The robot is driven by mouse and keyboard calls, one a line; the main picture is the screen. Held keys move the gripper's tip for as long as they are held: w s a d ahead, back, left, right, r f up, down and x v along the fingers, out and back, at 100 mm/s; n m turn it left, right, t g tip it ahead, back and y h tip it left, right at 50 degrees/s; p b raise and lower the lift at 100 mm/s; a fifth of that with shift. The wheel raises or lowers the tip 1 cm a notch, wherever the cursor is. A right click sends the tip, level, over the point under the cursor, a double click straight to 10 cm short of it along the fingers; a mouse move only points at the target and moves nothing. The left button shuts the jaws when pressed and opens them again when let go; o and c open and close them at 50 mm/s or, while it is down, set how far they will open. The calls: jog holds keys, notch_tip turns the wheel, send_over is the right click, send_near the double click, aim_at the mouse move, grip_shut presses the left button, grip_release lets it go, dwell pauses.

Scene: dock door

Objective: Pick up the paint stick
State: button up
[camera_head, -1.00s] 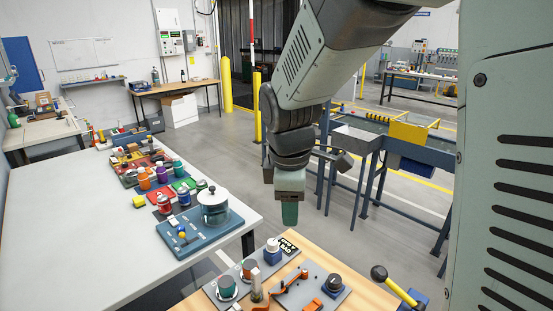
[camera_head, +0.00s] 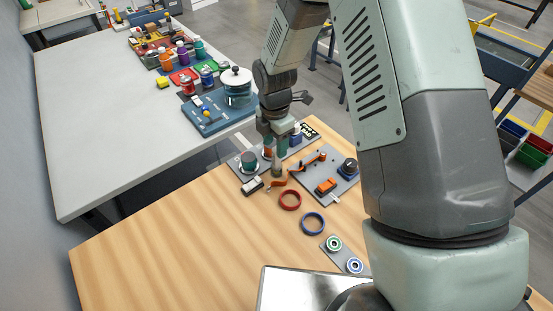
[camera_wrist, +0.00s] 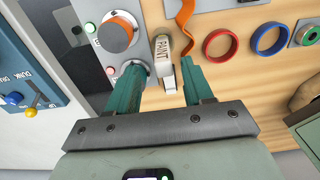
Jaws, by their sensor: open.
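The paint stick (camera_wrist: 162,47) has a white body with a PAINT label in the wrist view. In the head view it appears to be the slim pale upright thing (camera_head: 277,167) at the near edge of the knob panel. My gripper (camera_wrist: 161,72) is open, with one teal finger on each side of the stick's line in the wrist view. No finger visibly touches it. In the head view my gripper (camera_head: 275,147) is low over the panel, right by the stick. The exact gap is hard to tell.
An orange wavy strip (camera_wrist: 186,25) lies close beside the stick. Round knobs (camera_wrist: 118,33) stand on its other side. A red ring (camera_head: 290,200) and a blue ring (camera_head: 312,223) lie on the wooden table (camera_head: 170,250), whose near left part is clear.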

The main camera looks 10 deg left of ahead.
aim_at(276, 161)
jog(key=f, duration=0.5)
jog(key=shift+s+d+f, duration=0.1)
jog(key=shift+d, duration=0.15)
grip_shut()
